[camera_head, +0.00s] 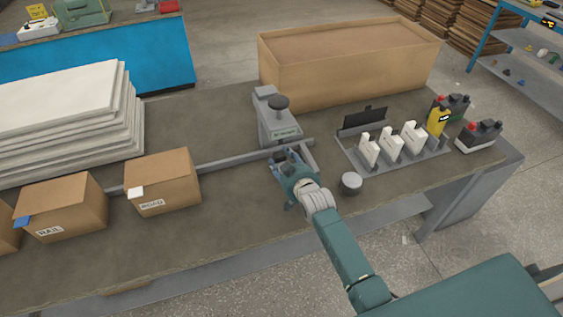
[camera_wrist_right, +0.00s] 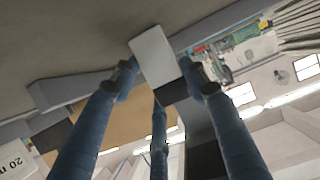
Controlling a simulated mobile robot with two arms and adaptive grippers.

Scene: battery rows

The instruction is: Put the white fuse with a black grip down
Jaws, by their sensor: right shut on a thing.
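The white fuse (camera_wrist_right: 153,55) with its black grip (camera_wrist_right: 172,92) is between the fingers of my right gripper (camera_wrist_right: 160,80) in the wrist view. The gripper is shut on it; the white body sticks out past the fingertips. In the head view my right gripper (camera_head: 285,160) is over the table, just in front of the grey press-like device (camera_head: 277,120), and it hides the fuse. I cannot tell whether the fuse touches the table. Several similar white fuses (camera_head: 368,150) stand in a grey rack (camera_head: 430,157) to the right. My left gripper is out of view.
A grey rail (camera_head: 232,162) runs along the table. A round grey cap (camera_head: 350,183) stands right of my gripper. Cardboard boxes (camera_head: 162,182) and white sheets (camera_head: 65,115) are left. Batteries (camera_head: 478,136) stand right, a large carton (camera_head: 350,75) behind.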

